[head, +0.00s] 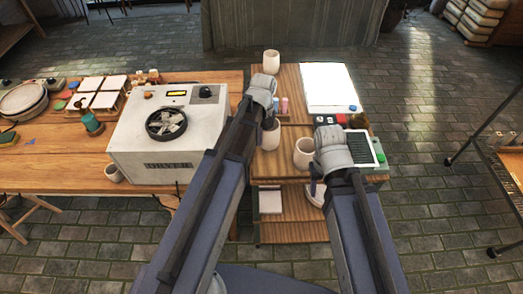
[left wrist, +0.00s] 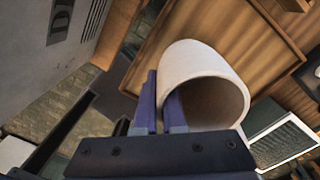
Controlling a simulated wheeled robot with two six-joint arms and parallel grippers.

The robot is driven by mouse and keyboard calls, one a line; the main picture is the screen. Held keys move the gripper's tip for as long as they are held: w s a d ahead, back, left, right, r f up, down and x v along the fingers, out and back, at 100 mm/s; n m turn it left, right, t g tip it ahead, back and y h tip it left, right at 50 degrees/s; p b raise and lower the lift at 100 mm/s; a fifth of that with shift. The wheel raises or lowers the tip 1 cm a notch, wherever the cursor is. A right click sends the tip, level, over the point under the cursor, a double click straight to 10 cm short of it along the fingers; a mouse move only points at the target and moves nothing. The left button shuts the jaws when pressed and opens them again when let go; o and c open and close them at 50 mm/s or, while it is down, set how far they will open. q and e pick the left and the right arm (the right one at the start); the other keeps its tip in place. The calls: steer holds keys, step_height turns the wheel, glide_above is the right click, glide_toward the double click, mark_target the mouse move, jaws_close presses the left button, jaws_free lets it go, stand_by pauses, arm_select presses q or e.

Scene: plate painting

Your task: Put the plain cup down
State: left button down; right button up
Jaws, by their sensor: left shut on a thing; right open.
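A pale, plain cup (head: 269,133) shows just below my left wrist in the head view, partly covered by my arm. In the left wrist view the cup (left wrist: 195,70) has its mouth towards the lower right. My left gripper (left wrist: 165,105) is shut on its wall, with one finger inside the mouth and one outside. Brown wood lies behind the cup; I cannot tell whether its base touches the wood. My right gripper (head: 314,180) is open and empty at the front of the wooden cart (head: 292,80), mostly hidden by its wrist.
Another pale cup (head: 304,153) stands close to the right of the held one. A third cup (head: 271,61) stands at the cart's back left. The dryer box (head: 150,148) stands left.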

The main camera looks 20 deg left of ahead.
arm_select(q)
step_height(320, 180, down, 4)
steer(key=b, duration=0.3)
steer(key=shift+r, duration=0.15)
steer(key=shift+b, duration=0.35)
steer(key=shift+f, duration=0.2)
steer(key=c, duration=1)
jaws_free()
steer(key=shift+r, duration=0.1)
